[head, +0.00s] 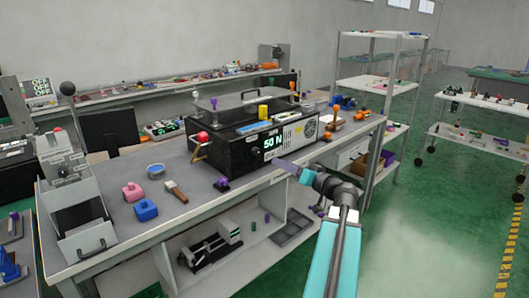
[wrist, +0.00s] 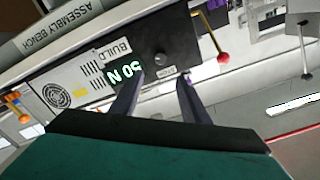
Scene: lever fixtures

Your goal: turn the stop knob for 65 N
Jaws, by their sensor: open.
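The black fixture box (head: 228,163) stands on the bench, and its lit display (head: 273,142) reads 50 N. The display also shows upside down in the wrist view (wrist: 126,73). In the wrist view a small round dark knob (wrist: 161,59) sits on the dark part of the front panel, beside the display, above a small label (wrist: 165,71). I cannot read that label. My gripper (head: 287,167) is open and empty in front of the box. In the wrist view its fingertips (wrist: 160,79) lie apart, either side of the knob's line, with no visible contact.
A red-ball lever (head: 202,137) is on the box's left side; it also shows in the wrist view (wrist: 223,57).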

